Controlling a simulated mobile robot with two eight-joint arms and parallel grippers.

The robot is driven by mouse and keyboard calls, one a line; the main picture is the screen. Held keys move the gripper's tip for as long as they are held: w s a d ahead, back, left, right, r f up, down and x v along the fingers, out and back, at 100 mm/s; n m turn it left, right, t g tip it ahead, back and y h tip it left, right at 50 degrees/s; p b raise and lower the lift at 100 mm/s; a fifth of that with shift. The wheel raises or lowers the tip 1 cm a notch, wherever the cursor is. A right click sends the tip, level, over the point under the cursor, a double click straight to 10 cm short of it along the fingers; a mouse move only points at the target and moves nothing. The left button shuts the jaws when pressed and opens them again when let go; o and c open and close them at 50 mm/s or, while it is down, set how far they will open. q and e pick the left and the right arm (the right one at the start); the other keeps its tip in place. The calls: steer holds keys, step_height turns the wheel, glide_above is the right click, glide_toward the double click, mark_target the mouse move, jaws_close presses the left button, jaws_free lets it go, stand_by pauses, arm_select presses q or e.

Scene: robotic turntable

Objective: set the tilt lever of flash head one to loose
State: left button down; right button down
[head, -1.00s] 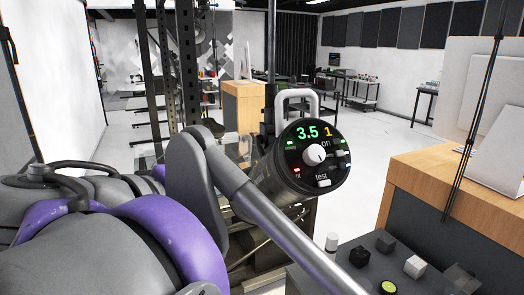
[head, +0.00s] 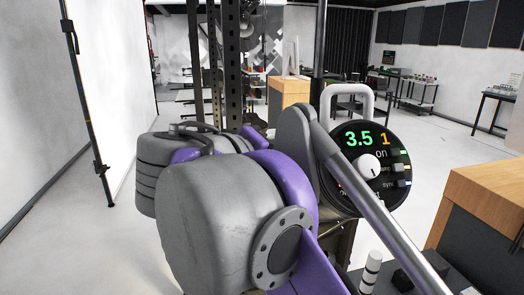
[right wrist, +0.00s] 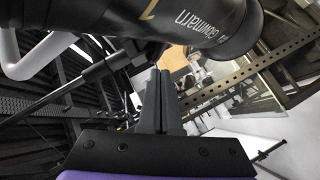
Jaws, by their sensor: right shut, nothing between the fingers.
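Flash head one (head: 376,141) is a black cylinder with a round display reading 3.5 and 1, a white knob and a white loop handle. My grey and purple arm parts cover its lower left. In the right wrist view its dark body (right wrist: 190,22), marked with a 1, spans the top. A black rod with a thicker sleeve (right wrist: 108,68) juts out below it; I cannot tell whether this is the tilt lever. My right gripper (right wrist: 160,74) is shut and empty, its fingertips just below the body, with no clear contact. My left gripper is not in view.
A dark unit with knobs (head: 402,280) stands low at the front right. A wood-topped counter (head: 490,195) is at the right. A perforated metal post (right wrist: 245,72) runs near the right of my fingers. Open floor lies at left.

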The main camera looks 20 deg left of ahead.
steer(key=shift+w+d+f, duration=0.25)
steer(key=shift+d+f, duration=0.05)
steer(key=shift+d, duration=0.15)
steer(key=shift+w+d+f, duration=0.25)
steer(key=shift+d+f, duration=0.05)
steer(key=shift+d, duration=0.15)
steer(key=shift+w+a+f+m+t, duration=0.1)
steer(key=shift+f+m+t, duration=0.95)
steer(key=shift+t, duration=0.35)
